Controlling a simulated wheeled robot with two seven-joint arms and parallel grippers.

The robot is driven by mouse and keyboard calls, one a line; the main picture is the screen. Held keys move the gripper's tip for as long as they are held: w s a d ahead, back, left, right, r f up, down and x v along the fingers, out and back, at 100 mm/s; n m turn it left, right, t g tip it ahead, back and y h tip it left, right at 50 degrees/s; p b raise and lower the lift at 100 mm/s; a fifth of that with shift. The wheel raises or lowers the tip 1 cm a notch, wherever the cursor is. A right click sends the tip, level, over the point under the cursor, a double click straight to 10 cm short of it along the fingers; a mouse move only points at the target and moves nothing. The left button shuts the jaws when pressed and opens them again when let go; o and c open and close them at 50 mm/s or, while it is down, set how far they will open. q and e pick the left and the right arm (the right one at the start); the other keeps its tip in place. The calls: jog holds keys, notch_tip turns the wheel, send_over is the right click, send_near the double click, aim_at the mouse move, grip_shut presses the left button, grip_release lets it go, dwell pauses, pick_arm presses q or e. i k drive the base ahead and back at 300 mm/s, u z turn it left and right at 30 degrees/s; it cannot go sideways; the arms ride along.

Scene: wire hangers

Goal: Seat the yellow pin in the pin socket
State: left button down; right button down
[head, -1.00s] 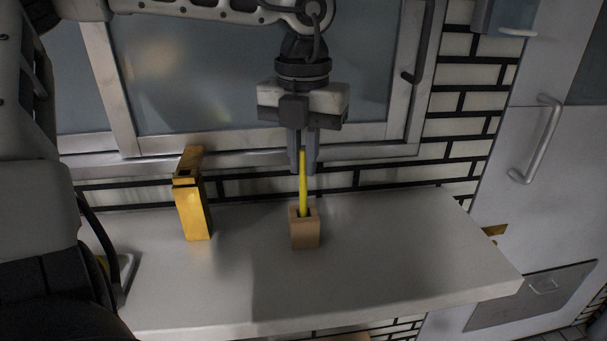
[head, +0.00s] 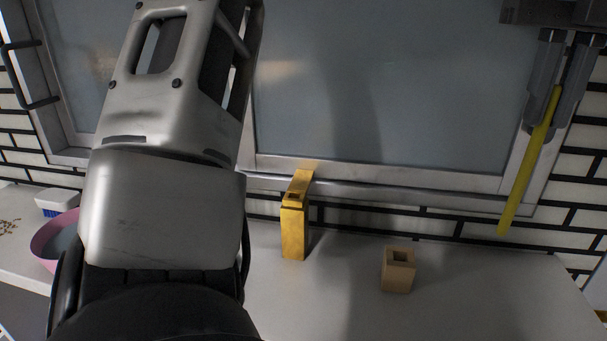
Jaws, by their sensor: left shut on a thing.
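My left gripper (head: 547,128) is at the upper right, shut on the yellow pin (head: 517,192). The pin tilts, its lower end toward the left, and hangs free in the air. A tan block (head: 397,279) with a square hole in its top stands on the counter, below and left of the pin. The hole looks empty. A gold upright stand (head: 294,235) with a small opening near its top is further left. I cannot tell for certain which of the two is the pin socket. My right gripper is not in view.
The pale counter (head: 345,290) is clear between the stand and the block. A pink bowl (head: 47,250) and a blue-and-white container (head: 57,203) are at the far left. A framed glass panel (head: 390,90) and brick wall (head: 455,222) stand behind. My arm covers much of the left.

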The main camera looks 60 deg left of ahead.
aim_at(294, 221)
jog(key=z, duration=1.45)
jog(key=k, duration=1.35)
jog(key=u, duration=0.7)
